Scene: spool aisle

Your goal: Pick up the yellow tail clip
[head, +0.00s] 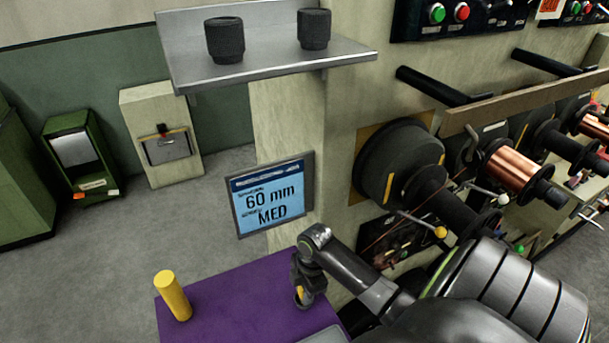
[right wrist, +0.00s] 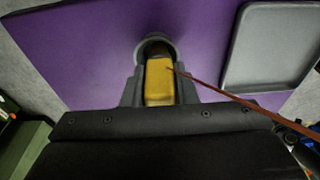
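The yellow tail clip (right wrist: 159,82) sits between the two fingers of my right gripper (right wrist: 160,92) in the right wrist view. The fingers appear to touch it on both sides. Its far end meets a dark round piece (right wrist: 154,44) over the purple surface. A thin reddish wire runs from the clip toward the lower right. In the head view my right gripper (head: 304,290) points down at the purple table (head: 245,302), with a bit of the yellow clip (head: 300,293) showing. Whether the clip touches the table is hidden. My left gripper is out of view.
A yellow cylinder (head: 173,296) stands on the purple table to the left. A grey tray (right wrist: 272,50) lies at the right in the wrist view. Machine spools (head: 405,165) and a sign reading 60 mm MED (head: 272,196) are behind. A shelf (head: 270,62) holds two dark knurled pieces.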

